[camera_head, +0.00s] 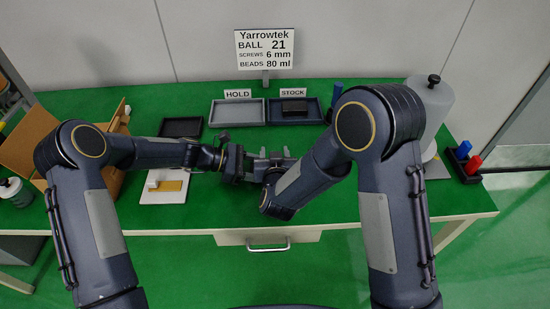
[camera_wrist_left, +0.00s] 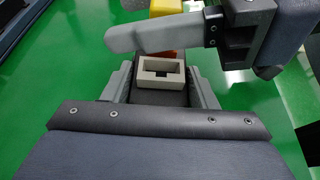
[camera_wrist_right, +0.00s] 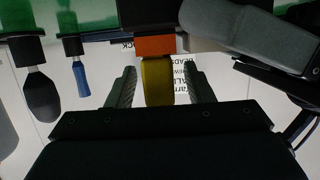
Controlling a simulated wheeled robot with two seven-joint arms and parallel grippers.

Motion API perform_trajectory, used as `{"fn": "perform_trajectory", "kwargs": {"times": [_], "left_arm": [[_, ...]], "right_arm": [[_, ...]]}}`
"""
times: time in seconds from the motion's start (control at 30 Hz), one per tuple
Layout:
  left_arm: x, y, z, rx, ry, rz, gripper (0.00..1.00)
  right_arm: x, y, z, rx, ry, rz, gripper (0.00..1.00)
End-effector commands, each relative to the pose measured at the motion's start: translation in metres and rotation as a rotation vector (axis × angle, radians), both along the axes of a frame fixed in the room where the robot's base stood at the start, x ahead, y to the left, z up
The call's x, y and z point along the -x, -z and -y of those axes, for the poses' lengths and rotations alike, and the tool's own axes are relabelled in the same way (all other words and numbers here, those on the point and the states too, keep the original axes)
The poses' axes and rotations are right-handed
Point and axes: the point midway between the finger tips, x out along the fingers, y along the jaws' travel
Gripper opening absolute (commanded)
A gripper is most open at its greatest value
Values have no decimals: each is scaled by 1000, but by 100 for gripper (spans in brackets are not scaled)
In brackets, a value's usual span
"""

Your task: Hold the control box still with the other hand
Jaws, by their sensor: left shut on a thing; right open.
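In the left wrist view my left gripper (camera_wrist_left: 161,92) is shut on a dark block with a pale grey, open-centred frame (camera_wrist_left: 160,73) on it. I take this to be the control box, but cannot be sure. A yellow and red piece (camera_wrist_left: 166,9) shows just beyond, partly behind a grey finger. In the right wrist view a yellow block with an orange band (camera_wrist_right: 156,75) stands between the fingers of my right gripper (camera_wrist_right: 158,90). That gripper is open, with gaps on both sides. In the head view both hands meet above the table middle, the right gripper (camera_head: 277,160) beside the left; the held thing is largely hidden.
Behind the hands stand the HOLD tray (camera_head: 237,122), empty, and the STOCK tray (camera_head: 315,117) with a dark box (camera_head: 293,107). A white plate with a yellow piece (camera_head: 150,196) and an open carton (camera_head: 30,140) lie left. A large pale cylinder (camera_head: 433,105) stands right.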

Motion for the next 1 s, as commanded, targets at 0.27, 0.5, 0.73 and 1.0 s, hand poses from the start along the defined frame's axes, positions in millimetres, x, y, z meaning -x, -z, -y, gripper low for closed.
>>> {"fn": "perform_trajectory", "kwargs": {"times": [0.27, 0.5, 0.73, 1.0], "left_arm": [[0, 0, 0, 0, 0, 0, 26], [0, 0, 0, 1, 0, 0, 26], [0, 0, 0, 1, 0, 0, 26], [0, 0, 0, 1, 0, 0, 26]], "right_arm": [[-1, 0, 0, 0, 0, -1, 43], [0, 0, 0, 0, 0, -1, 12], [0, 0, 0, 0, 0, -1, 4], [-1, -1, 0, 0, 0, 0, 0]]}}
